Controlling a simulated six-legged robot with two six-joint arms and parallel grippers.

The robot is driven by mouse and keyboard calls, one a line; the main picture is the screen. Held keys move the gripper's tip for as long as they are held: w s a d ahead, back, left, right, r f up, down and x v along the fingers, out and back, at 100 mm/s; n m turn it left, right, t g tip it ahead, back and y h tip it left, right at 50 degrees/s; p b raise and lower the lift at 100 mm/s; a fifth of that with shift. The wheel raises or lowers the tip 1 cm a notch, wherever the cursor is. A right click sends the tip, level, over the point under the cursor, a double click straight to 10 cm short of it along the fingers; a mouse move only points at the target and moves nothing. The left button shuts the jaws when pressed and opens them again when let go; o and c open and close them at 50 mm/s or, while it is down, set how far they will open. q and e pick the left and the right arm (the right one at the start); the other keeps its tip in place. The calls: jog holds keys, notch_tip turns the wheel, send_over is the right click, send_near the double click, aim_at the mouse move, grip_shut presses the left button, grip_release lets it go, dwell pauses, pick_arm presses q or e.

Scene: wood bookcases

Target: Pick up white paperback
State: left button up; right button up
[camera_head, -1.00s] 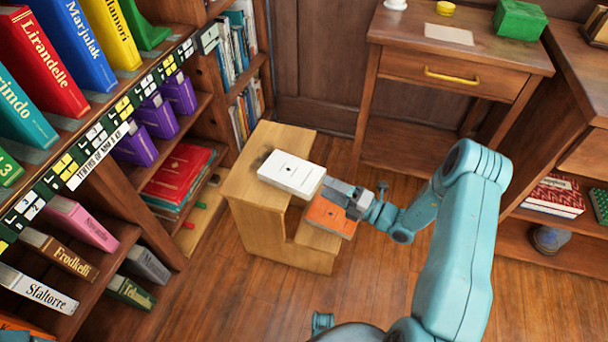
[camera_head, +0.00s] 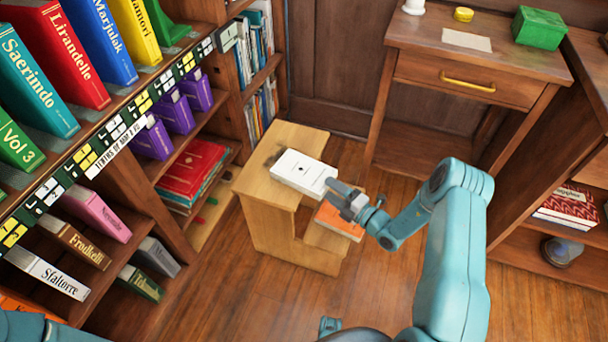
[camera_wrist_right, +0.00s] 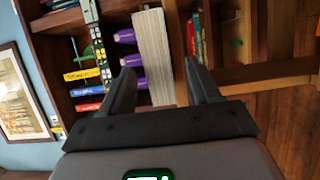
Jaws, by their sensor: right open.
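The white paperback (camera_head: 303,173) lies flat on top of a small light wooden step stool (camera_head: 268,190). My right gripper (camera_head: 338,190) is open at the book's right end, close to it. In the right wrist view the book's pale page edge (camera_wrist_right: 154,55) shows between the two spread fingers of my right gripper (camera_wrist_right: 158,70). I cannot tell whether the fingers reach past the book's edge, and they are not closed on it. My left gripper is not in view.
An orange book (camera_head: 340,222) lies on the stool's lower step, below my right gripper. A full bookcase (camera_head: 150,185) stands close on the left. A wooden side table (camera_head: 470,65) with a drawer stands behind. Open floor (camera_head: 235,300) is in front of the stool.

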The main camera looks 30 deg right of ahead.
aim_at(320, 182)
jog(key=b+x, duration=0.1)
jog(key=x, duration=0.3)
jog(key=shift+w+a+b, duration=0.15)
jog(key=shift+w+b, duration=0.15)
jog(key=shift+w, duration=0.05)
jog(key=shift+w+r, duration=0.1)
jog(key=shift+w, duration=0.1)
grip_shut()
